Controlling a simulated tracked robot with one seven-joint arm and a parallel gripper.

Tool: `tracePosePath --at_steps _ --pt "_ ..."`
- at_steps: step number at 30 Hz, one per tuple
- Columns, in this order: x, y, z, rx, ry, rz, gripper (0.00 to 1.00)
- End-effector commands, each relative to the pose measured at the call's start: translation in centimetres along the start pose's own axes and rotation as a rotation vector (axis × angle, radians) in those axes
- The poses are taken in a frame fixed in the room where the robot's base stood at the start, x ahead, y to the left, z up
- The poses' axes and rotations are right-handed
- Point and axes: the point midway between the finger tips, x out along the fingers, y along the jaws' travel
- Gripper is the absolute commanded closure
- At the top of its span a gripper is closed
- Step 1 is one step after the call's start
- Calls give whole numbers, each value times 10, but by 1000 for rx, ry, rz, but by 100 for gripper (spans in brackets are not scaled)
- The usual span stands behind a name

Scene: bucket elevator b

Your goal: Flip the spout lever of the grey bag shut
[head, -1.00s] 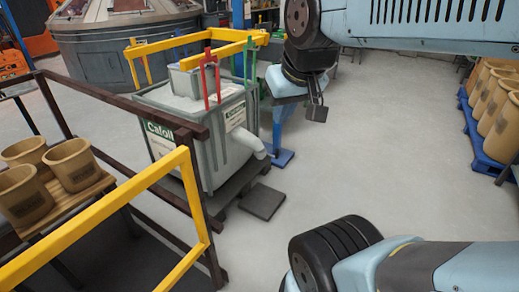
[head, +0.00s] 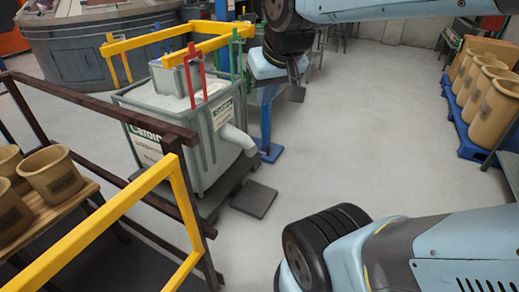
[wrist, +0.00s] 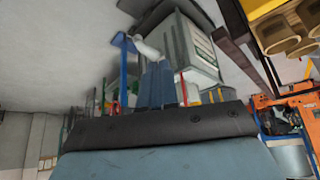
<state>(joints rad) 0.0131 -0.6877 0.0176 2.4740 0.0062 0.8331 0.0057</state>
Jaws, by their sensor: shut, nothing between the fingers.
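A large grey, bag-like container (head: 205,150) with a printed label stands on a dark pallet, left of centre in the head view. A pale grey spout (head: 238,140) sticks out of its lower right side. In the wrist view the container (wrist: 195,50) and spout (wrist: 146,47) show beyond my fingers. A red forked handle (head: 195,75) and a green one (head: 236,55) stand up at its top. I cannot make out which part is the spout lever. My gripper (head: 296,92) is shut and empty, in the air to the right of the container, apart from it.
Yellow rails (head: 160,42) run above the container. A yellow and brown railing (head: 175,200) and a shelf of tan pots (head: 52,175) stand at the left. A dark slab (head: 254,199) lies on the floor by the spout. More pots (head: 490,100) stand at right. The middle floor is clear.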

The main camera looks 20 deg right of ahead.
Motion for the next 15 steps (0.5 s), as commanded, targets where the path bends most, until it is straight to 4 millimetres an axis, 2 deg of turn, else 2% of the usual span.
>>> tracePosePath --at_steps 1,8,15 --pt "8 -4 -14 -3 8 3 100" --pt "48 -1 -89 -9 91 13 100" --pt "102 6 -162 -11 179 22 100"
